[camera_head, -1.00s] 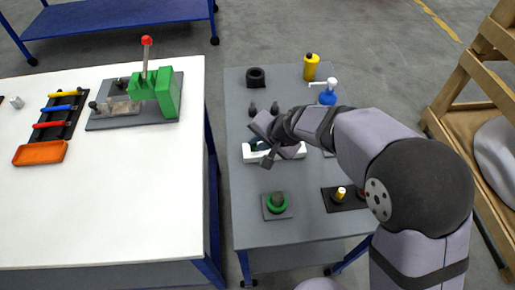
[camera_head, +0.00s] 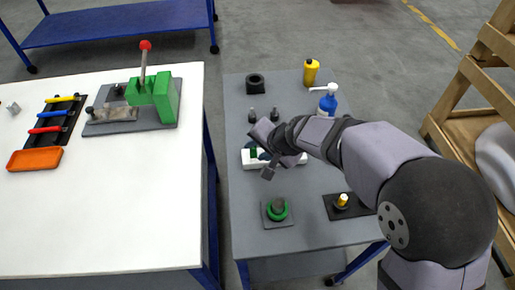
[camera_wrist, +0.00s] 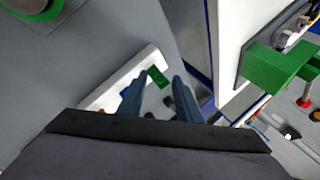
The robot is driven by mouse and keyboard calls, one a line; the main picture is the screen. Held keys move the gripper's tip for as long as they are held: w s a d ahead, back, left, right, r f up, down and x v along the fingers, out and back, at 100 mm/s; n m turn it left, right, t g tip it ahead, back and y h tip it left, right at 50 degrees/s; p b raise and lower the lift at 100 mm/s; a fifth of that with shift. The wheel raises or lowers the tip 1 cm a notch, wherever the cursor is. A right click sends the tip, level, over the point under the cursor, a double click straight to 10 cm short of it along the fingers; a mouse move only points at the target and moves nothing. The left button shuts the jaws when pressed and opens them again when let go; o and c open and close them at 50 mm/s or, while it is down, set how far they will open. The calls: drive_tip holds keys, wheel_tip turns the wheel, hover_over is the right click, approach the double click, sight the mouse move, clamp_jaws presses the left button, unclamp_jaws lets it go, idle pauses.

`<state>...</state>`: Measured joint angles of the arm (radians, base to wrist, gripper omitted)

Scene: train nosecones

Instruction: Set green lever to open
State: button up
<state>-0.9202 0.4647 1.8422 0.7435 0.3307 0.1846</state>
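The green lever press (camera_head: 165,97) stands on a dark base plate on the white table, in the head view. Its lever rod (camera_head: 144,62) with a red knob (camera_head: 145,45) points upright. In the wrist view its green body (camera_wrist: 272,68) shows at the right, partly cut off by the picture edge. My gripper (camera_head: 268,172) is over the grey table, near the white tray, well to the right of the press. In the wrist view its two fingers (camera_wrist: 158,90) are apart with no object held between them. A small green block (camera_wrist: 157,76) lies beyond the fingertips.
The white tray (camera_head: 250,161) lies under my gripper. A green ring part (camera_head: 276,210), yellow bottle (camera_head: 311,71) and blue spray bottle (camera_head: 328,101) stand on the grey table. An orange tray (camera_head: 35,159) lies left on the white table. A gap separates both tables.

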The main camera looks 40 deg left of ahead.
drive_tip(key=v, duration=0.7)
drive_tip(key=shift+r, duration=0.1)
idle(0.4)
drive_tip(key=w+d+f+h+p, duration=0.1)
drive_tip(key=w+d+h+p, duration=0.1)
drive_tip(key=d, duration=0.9)
drive_tip(key=w+d+f+h+p, duration=0.1)
drive_tip(key=w+d+h, duration=0.1)
drive_tip(key=d, duration=0.9)
drive_tip(key=s+d+h, duration=0.1)
drive_tip(key=s+d, duration=0.2)
drive_tip(key=d, duration=0.4)
drive_tip(key=s+d+g+h+p, duration=0.1)
drive_tip(key=s+d, duration=0.2)
drive_tip(key=d, duration=0.4)
drive_tip(key=s+d+f+m+h+p, duration=0.1)
drive_tip(key=s+d, duration=0.3)
drive_tip(key=d, duration=0.3)
drive_tip(key=shift+g, duration=0.4)
